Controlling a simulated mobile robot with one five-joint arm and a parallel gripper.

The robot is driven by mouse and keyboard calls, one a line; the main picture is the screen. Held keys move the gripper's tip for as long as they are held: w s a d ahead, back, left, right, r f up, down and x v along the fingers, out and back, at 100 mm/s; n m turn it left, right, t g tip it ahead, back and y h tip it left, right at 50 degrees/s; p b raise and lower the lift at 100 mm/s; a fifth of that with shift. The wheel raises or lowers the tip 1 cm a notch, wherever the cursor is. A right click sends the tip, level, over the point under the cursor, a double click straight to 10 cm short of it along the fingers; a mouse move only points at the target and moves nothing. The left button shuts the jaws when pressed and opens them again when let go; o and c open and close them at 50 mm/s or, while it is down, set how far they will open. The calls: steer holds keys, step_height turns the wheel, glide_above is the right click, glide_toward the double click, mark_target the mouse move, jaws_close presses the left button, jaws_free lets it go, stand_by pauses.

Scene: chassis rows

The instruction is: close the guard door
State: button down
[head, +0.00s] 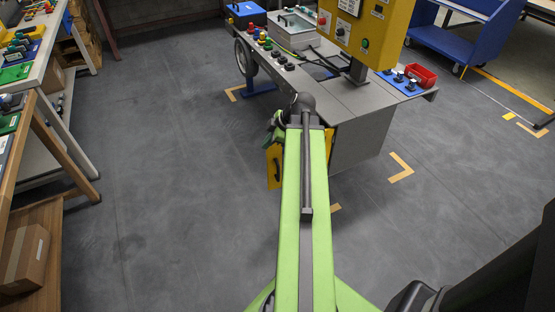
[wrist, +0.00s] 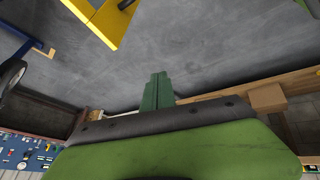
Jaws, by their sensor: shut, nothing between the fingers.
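The guard door is a yellow panel (head: 274,167) with a dark handle, low on the front of the grey machine cabinet (head: 362,140). It appears swung out from the cabinet; my arm hides its right part and the hinge side. A yellow strip also shows just right of my arm. In the wrist view a yellow panel (wrist: 98,20) with a dark handle is at the top left. My gripper (wrist: 158,90) is shut and empty, apart from the panel in that view. In the head view my gripper (head: 274,127) is partly hidden by my arm, just above the door.
The machine top carries a yellow control box (head: 370,30), a grey box and several knobs. A blue cart (head: 465,35) stands at the back right. Workbenches (head: 45,75) and a cardboard box (head: 24,258) line the left. The grey floor between is clear, with tape corner marks.

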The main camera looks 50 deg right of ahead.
steer(key=s+d+f+n+t+h+b, duration=0.1)
steer(key=s+d+f+n+t+b, duration=0.1)
steer(key=s+d, duration=0.5)
steer(key=b, duration=0.8)
glide_toward(271, 148)
steer(key=x, duration=0.4)
steer(key=shift+w+a+f, duration=0.1)
steer(key=shift+w+f, duration=0.15)
steer(key=shift+w, duration=0.05)
